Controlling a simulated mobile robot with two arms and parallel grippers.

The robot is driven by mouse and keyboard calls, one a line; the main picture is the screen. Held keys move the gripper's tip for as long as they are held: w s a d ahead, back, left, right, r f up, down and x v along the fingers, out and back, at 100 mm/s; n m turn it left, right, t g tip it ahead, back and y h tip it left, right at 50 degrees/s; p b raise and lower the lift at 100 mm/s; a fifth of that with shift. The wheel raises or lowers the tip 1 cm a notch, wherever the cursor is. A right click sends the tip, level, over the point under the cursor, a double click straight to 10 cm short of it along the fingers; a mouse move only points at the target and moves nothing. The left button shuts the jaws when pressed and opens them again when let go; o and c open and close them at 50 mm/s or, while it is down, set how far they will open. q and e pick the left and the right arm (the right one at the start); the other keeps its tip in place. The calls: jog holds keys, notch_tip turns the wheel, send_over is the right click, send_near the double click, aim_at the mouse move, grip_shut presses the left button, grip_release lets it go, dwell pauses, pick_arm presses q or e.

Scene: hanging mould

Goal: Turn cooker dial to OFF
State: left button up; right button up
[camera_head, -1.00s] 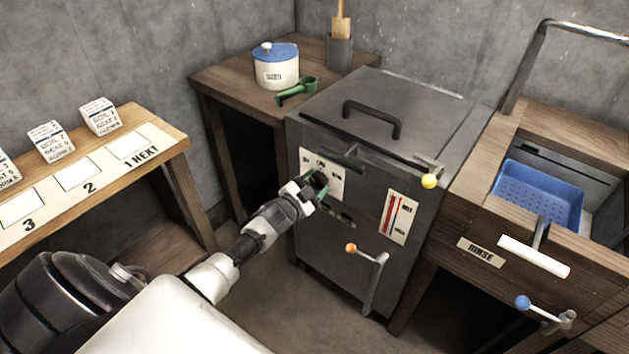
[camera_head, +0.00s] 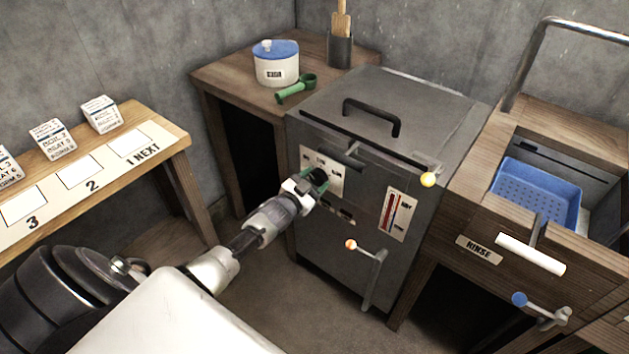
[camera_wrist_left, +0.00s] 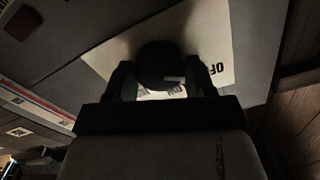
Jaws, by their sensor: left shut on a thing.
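The grey metal cooker (camera_head: 385,110) stands in the middle of the head view. A white label plate (camera_head: 335,186) is on its front, upper left. The dark round dial (camera_head: 320,176) sits on this plate, mostly covered by my left gripper (camera_head: 314,184). In the left wrist view the dial (camera_wrist_left: 160,62) lies between the two fingers of the left gripper (camera_wrist_left: 162,78), which is shut on it. Part of the plate (camera_wrist_left: 238,40) shows there with the letters "OF", and other lettering is partly hidden. My right gripper is not in view.
A lever with an orange knob (camera_head: 351,244) and a red gauge (camera_head: 396,213) are on the cooker front. A blue basket (camera_head: 540,192) sits in the right-hand bench. A pot (camera_head: 276,65) stands behind left.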

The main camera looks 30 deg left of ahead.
pick_arm(q)
jog(key=shift+f, duration=0.1)
jog(key=o, duration=0.9)
jog(key=shift+s, duration=0.55)
jog(key=s, duration=0.3)
jog(key=s+p, duration=0.1)
jog(key=s, duration=0.2)
jog(key=s+a, duration=0.1)
jog(key=s, duration=0.2)
jog(key=shift+s+p, duration=0.35)
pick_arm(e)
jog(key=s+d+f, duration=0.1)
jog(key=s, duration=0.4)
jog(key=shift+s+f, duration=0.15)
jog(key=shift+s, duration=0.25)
